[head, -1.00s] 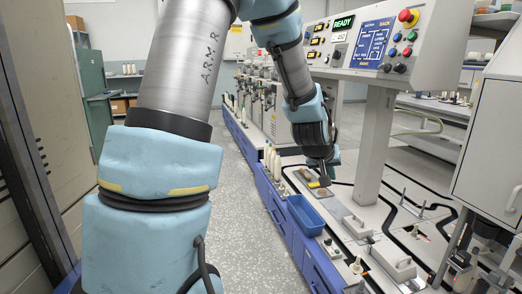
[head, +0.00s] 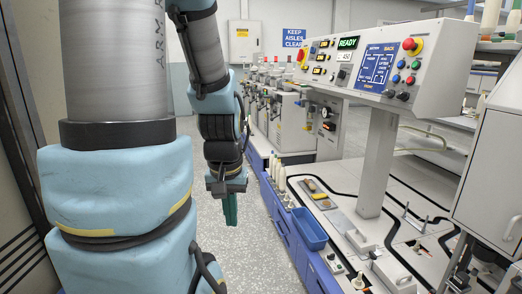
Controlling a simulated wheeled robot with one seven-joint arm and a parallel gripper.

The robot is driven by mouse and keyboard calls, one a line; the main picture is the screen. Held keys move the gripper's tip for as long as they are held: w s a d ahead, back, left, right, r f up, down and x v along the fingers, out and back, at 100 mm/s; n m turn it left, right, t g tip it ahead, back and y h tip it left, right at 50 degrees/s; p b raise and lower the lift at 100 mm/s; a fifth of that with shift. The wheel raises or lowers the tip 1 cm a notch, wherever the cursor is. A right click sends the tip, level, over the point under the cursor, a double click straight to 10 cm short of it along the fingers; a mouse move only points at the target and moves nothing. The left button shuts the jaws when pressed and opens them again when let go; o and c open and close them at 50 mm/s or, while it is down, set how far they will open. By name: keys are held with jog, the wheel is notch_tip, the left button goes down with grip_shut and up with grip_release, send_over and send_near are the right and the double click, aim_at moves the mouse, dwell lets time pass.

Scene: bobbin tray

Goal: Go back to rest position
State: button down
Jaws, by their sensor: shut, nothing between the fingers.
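My gripper (head: 230,210) hangs pointing down at the end of my arm, left of the machine bench and over the aisle floor. Its green fingers are together with nothing between them. It is apart from the bench and touches nothing that I can see. My arm comes down from the top of the picture.
The bench (head: 362,203) on the right carries a blue bin (head: 309,229), white bobbins (head: 277,172) and small fixtures. A control panel (head: 376,57) stands over it on a post. The speckled floor (head: 262,262) of the aisle is clear. A cabinet edge is at the far left.

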notch_tip(320, 180, up, 4)
jog(key=shift+r+p, duration=0.2)
jog(key=shift+p, duration=1.05)
jog(key=c, duration=1.6)
grip_release()
